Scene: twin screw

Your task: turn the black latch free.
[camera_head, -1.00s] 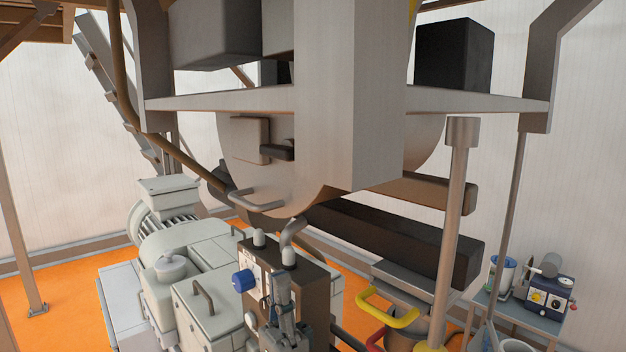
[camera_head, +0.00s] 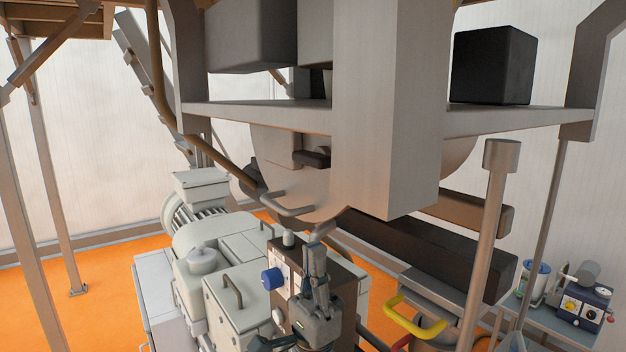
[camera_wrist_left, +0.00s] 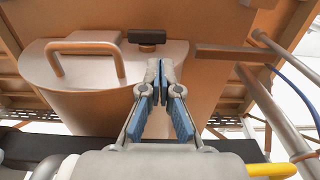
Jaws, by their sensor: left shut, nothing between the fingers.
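The black latch (camera_head: 312,158) is a short dark block on the light grey, round-bottomed housing (camera_head: 290,185) under the beam. It also shows in the left wrist view (camera_wrist_left: 147,37), at the top of the housing's face. My left gripper (camera_head: 317,248) points upward, well below the latch in the head view, in front of the brown control box. In the left wrist view my left gripper (camera_wrist_left: 160,66) shows blue-padded fingers, shut and empty, with tips just below and right of the latch in the picture, apart from it. My right gripper is not in view.
A curved handle (camera_head: 288,206) is fixed on the housing, left of and below the latch. A thick grey column (camera_head: 385,120) stands right of the latch. The control box (camera_head: 345,285) with a blue knob (camera_head: 272,278) and a yellow handle (camera_head: 415,322) are lower.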

